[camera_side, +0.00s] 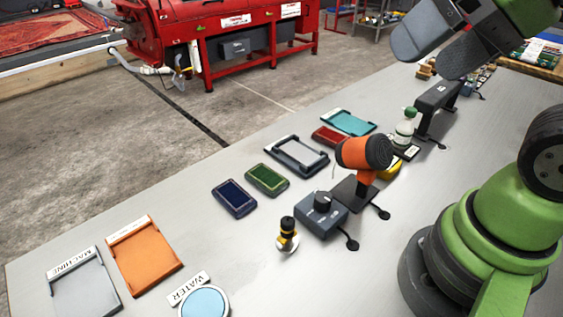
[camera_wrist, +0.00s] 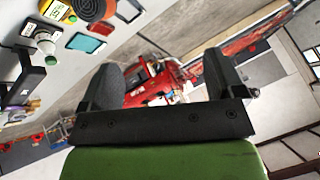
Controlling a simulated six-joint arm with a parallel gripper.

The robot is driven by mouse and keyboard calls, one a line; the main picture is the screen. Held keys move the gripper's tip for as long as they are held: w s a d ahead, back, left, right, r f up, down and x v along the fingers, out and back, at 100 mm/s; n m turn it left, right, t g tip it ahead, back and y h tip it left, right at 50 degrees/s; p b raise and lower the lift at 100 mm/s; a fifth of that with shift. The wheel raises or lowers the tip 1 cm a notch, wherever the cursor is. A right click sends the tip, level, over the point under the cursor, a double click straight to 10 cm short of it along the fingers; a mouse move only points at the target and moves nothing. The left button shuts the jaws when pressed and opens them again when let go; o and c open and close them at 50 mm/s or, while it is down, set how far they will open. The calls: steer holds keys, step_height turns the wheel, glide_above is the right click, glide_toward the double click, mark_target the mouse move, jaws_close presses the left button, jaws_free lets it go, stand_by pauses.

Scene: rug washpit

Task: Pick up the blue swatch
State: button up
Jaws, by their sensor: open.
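The blue swatch (camera_side: 234,198) is a dark blue panel in a dark frame, lying flat on the grey table left of the green swatch (camera_side: 267,179). I cannot make it out in the wrist view. My gripper (camera_side: 426,62) is high above the table at the upper right of the side view, well away from the blue swatch. Its two dark, rounded fingers are spread apart with nothing between them. In the wrist view the open fingers (camera_wrist: 163,75) point past the table towards the floor and the red machine.
A dark tray (camera_side: 296,155), a red swatch (camera_side: 330,137) and a teal swatch (camera_side: 348,122) lie farther back. An orange-headed tool (camera_side: 364,152) stands on a holder beside a grey knob box (camera_side: 321,212). An orange tray (camera_side: 145,257) and a MACHINE tray (camera_side: 85,288) lie at left.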

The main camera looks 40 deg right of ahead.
steer(key=shift+w, duration=0.1)
steer(key=n+g+h, duration=0.2)
steer(key=n+g, duration=0.2)
steer(key=g, duration=0.1)
glide_above(234, 195)
steer(key=f, duration=2.5)
steer(key=shift+s+d+f, duration=0.15)
steer(key=shift+s+d, duration=0.1)
steer(key=shift+s, duration=0.05)
steer(key=f, duration=0.5)
steer(key=shift+w+a+f, duration=0.25)
steer(key=shift+w+f, duration=0.05)
steer(key=shift+f, duration=0.1)
